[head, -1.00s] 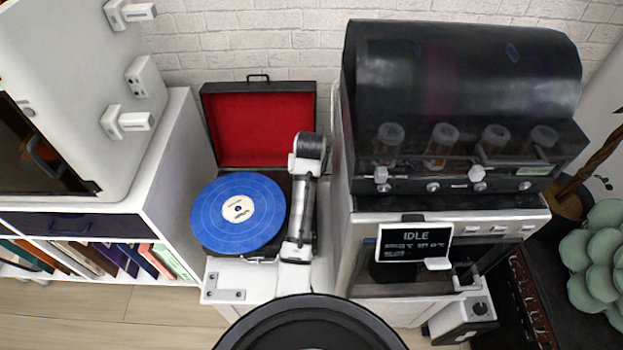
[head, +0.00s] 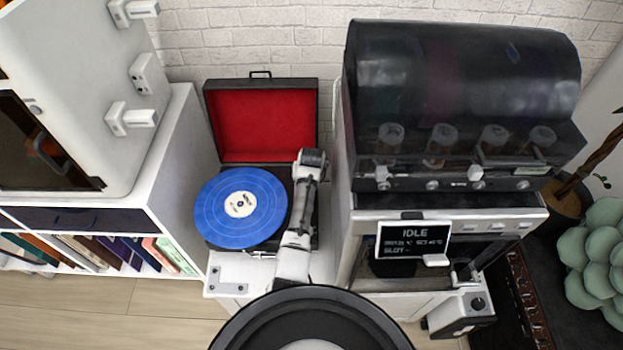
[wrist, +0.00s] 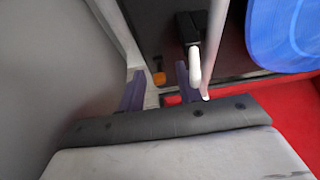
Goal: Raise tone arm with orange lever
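The open record player has a red-lined lid (head: 262,122) and a blue record (head: 240,207) on it in the head view; the record's edge (wrist: 285,35) also shows at the upper right of the wrist view. The small orange lever (wrist: 159,79) shows in the wrist view on the dark deck. The white tone arm (wrist: 195,66) lies just right of it. My gripper (wrist: 160,68) is open, its two dark fingers apart. The lever appears in the gap between them, and the right finger is close to the tone arm. Contact cannot be told. In the head view my arm hides the lever.
A large dark-hooded machine (head: 455,95) with an IDLE screen (head: 414,241) stands close to the right of the player. A white shelf unit (head: 180,150) with books is on the left. A white brick wall is behind.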

